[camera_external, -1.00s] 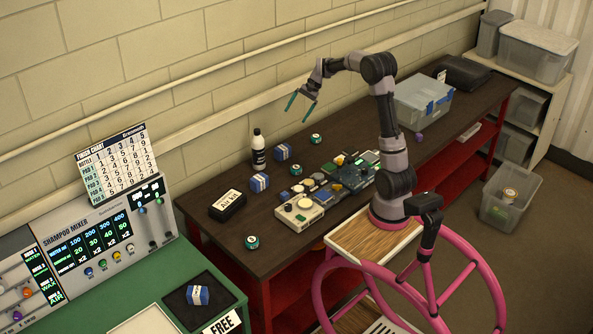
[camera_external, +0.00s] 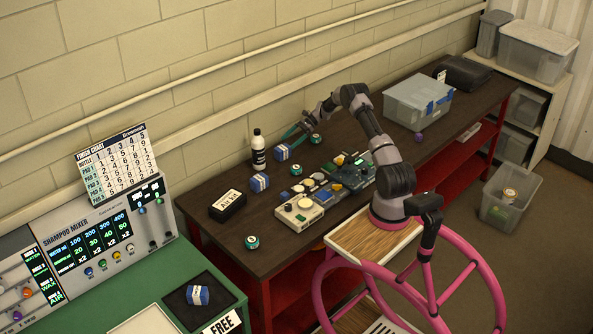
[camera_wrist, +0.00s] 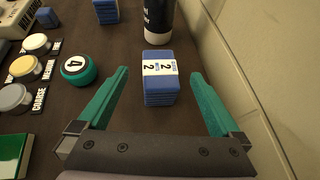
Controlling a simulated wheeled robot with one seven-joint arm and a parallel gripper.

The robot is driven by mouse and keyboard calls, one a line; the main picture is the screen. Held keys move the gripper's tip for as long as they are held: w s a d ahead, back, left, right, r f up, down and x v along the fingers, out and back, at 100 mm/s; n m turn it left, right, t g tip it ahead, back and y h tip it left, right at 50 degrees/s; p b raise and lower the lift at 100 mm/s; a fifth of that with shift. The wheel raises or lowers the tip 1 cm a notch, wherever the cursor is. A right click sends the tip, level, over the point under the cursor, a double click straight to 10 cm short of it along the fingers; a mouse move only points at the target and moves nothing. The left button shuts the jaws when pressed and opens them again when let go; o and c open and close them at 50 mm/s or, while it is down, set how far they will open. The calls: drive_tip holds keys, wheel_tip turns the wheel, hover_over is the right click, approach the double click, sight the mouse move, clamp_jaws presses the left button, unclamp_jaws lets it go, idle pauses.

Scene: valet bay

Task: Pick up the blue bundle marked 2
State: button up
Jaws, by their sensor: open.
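The blue bundle marked 2 (camera_wrist: 160,84) has a white band and lies on the dark bench, straight ahead between my open fingers in the wrist view. It also shows in the external view (camera_external: 283,152), near the wall and right of the black bottle. My gripper (camera_wrist: 160,95) is open and empty, with one teal finger to each side of the bundle. In the external view my gripper (camera_external: 293,138) is low beside the bundle.
The black bottle (camera_external: 258,150) stands just beyond the bundle. A second blue bundle (camera_external: 259,183) lies farther along the bench. A teal puck marked 4 (camera_wrist: 79,69) and several pads on a panel lie to the left. The wall (camera_wrist: 255,65) is close on the right.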

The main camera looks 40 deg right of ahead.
sight(277, 155)
drive_tip(key=x, duration=0.8)
drive_tip(key=shift+a+f, duration=0.25)
drive_tip(key=shift+f, duration=0.1)
drive_tip(key=c, duration=1.6)
